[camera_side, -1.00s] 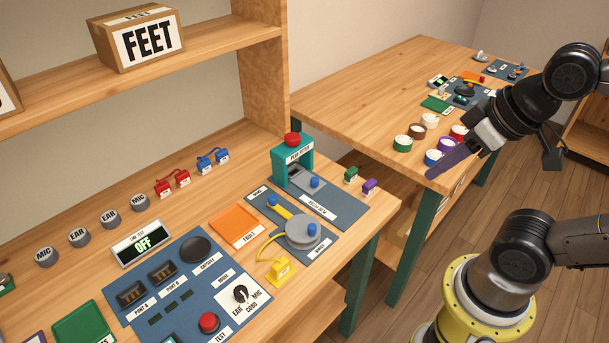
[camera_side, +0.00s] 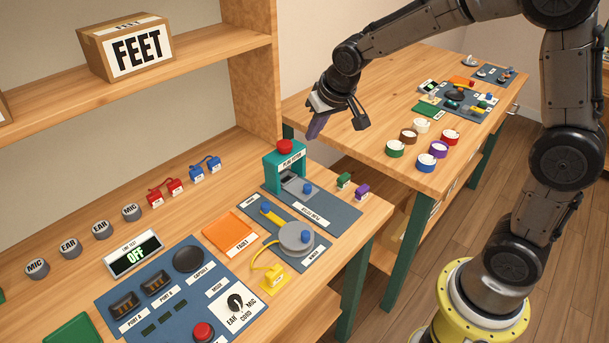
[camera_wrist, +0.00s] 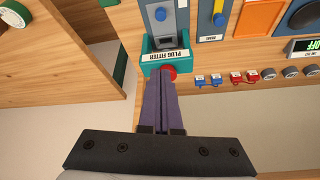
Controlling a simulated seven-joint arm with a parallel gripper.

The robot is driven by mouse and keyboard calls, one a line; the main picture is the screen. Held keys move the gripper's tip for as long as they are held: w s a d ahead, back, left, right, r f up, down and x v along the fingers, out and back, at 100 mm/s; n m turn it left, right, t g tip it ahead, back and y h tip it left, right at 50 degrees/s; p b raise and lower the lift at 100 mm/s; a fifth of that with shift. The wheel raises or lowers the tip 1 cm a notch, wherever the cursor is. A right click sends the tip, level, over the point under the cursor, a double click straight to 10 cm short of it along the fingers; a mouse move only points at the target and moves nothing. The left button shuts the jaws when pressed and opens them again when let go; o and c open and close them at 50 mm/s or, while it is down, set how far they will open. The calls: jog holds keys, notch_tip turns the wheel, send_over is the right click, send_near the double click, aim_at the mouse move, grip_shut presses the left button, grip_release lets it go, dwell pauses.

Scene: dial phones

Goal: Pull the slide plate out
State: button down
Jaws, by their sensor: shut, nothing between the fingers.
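The teal plug fitter press (camera_side: 285,172) with a red button (camera_side: 284,147) on top stands on a blue base on the near bench. Its grey slide plate (camera_side: 296,186) with a blue knob (camera_side: 307,188) lies at the press's front; the plate also shows in the wrist view (camera_wrist: 168,36) with its blue knob (camera_wrist: 160,14). My gripper (camera_side: 313,133) hangs in the air above and to the right of the press, its purple fingers closed together and empty. In the wrist view the fingertips (camera_wrist: 161,78) overlap the near side of the red button.
The shelf with the FEET box (camera_side: 138,47) is at upper left. A second table (camera_side: 350,110) stands behind.

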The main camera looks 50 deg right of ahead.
notch_tip(320, 180, down, 6)
jog(key=g, duration=0.1)
jog(key=shift+w+f+g, duration=0.15)
jog(key=shift+w+g, duration=0.1)
jog(key=shift+g, duration=0.15)
jog(key=shift+d, duration=0.1)
send_near(302, 185)
jog(key=x, duration=0.5)
jog(key=shift+w+f, duration=0.15)
jog(key=s, duration=1.3)
jog(key=shift+s, duration=0.1)
jog(key=d+v, duration=0.1)
jog(key=v, duration=0.9)
jog(key=shift+a, duration=0.45)
